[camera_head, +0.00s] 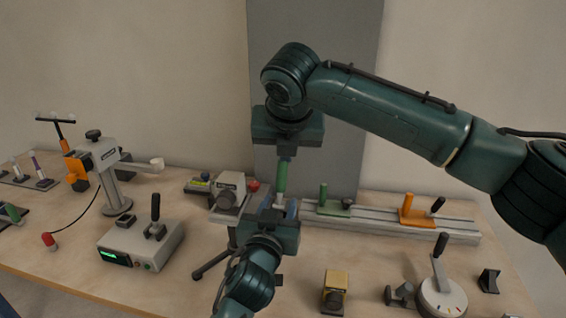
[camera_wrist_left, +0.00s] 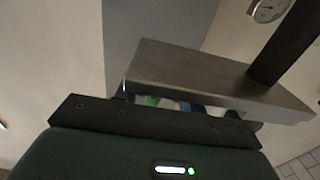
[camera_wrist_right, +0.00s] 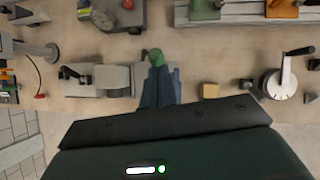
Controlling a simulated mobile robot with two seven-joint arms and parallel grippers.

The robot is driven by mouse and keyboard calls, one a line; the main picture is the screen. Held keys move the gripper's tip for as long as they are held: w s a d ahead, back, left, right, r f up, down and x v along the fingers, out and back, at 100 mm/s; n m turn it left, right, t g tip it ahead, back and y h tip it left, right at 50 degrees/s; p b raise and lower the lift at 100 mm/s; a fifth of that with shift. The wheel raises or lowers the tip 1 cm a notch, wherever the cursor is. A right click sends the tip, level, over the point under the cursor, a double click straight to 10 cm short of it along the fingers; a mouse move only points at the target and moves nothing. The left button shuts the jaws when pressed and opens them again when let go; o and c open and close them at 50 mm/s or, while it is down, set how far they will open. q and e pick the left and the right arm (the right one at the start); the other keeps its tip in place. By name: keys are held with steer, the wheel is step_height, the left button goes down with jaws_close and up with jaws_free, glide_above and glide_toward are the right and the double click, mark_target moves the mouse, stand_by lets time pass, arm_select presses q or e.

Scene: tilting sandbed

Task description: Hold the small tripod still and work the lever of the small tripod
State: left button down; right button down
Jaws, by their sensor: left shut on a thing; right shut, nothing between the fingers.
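The small tripod stands on the bench in the middle, with a dark leg (camera_head: 212,262) showing left of my left arm. A grey bar (camera_wrist_left: 200,80) fills the left wrist view. The lever's green grip (camera_head: 281,178) stands between my grippers. My right gripper (camera_head: 285,157) points down, shut and empty, at the green grip, which also shows at its fingertips in the right wrist view (camera_wrist_right: 155,57).
A grey box with a black lever (camera_head: 142,245) stands at left, a grey rail with green and orange slides (camera_head: 375,222) at back right. A yellow block (camera_head: 335,292) and a round dial with a lever (camera_head: 442,297) are at front right.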

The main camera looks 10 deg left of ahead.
steer(key=v, duration=0.7)
steer(key=shift+w+r, duration=0.3)
steer(key=shift+w, duration=0.05)
arm_select(q)
steer(key=c, duration=0.8)
jaws_free()
steer(key=shift+o, duration=0.2)
